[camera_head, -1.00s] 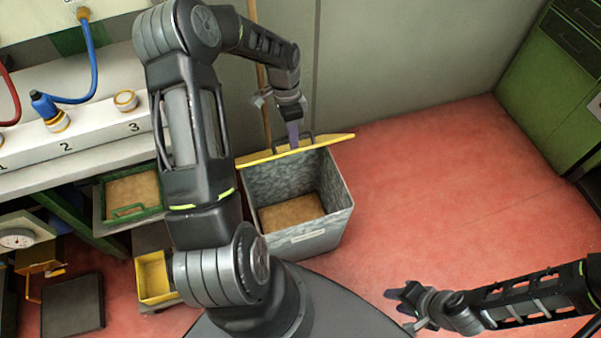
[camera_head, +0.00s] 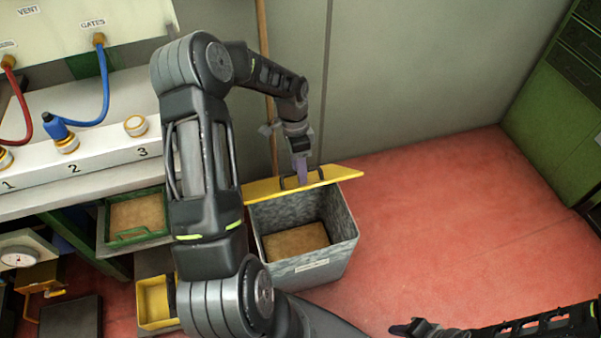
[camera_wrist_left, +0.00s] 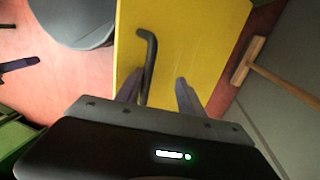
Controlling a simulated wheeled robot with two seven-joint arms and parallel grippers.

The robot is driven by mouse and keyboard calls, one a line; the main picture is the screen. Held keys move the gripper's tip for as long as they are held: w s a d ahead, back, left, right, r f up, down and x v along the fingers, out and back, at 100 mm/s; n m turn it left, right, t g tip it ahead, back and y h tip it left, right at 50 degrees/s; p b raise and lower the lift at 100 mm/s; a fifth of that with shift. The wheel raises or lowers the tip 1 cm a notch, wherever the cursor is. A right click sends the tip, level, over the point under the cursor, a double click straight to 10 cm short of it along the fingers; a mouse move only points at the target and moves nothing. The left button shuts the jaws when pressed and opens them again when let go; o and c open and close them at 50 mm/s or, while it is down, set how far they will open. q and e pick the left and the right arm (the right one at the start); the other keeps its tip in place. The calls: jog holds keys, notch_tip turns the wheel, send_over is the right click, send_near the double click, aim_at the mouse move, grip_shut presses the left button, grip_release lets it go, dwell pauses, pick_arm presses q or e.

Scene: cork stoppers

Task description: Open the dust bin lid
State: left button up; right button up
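The grey dust bin (camera_head: 345,245) stands on the red floor with its mouth uncovered at the front and a brown bottom showing inside. Its yellow lid (camera_head: 262,189) is raised at a tilt over the bin's back part. My left gripper (camera_head: 302,172) is at the dark lid handle (camera_head: 284,183). In the left wrist view the lid (camera_wrist_left: 205,35) fills the middle, and the handle (camera_wrist_left: 149,60) runs close beside one finger of my left gripper (camera_wrist_left: 158,92). The fingers stand apart. My right gripper (camera_head: 405,328) is at the bottom edge, partly cut off.
A wooden broom (camera_wrist_left: 248,60) leans at the wall behind the bin. A bench (camera_head: 95,160) with numbered sockets, a tray (camera_head: 137,215) and a yellow box (camera_head: 154,303) are at left. A green cabinet (camera_head: 560,110) is at right. The floor (camera_head: 440,220) right of the bin is clear.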

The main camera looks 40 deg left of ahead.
pick_arm(q)
jog(key=w+a+r+p, duration=0.1)
jog(key=w+a+r, duration=0.2)
jog(key=a, duration=0.1)
jog(key=shift+w+a+r+p, duration=0.2)
jog(key=shift+w+a+p, duration=0.1)
jog(key=shift+w+a, duration=0.1)
pick_arm(e)
jog(key=shift+w+r, duration=0.15)
jog(key=shift+r, duration=0.65)
pick_arm(q)
jog(key=shift+s, duration=0.1)
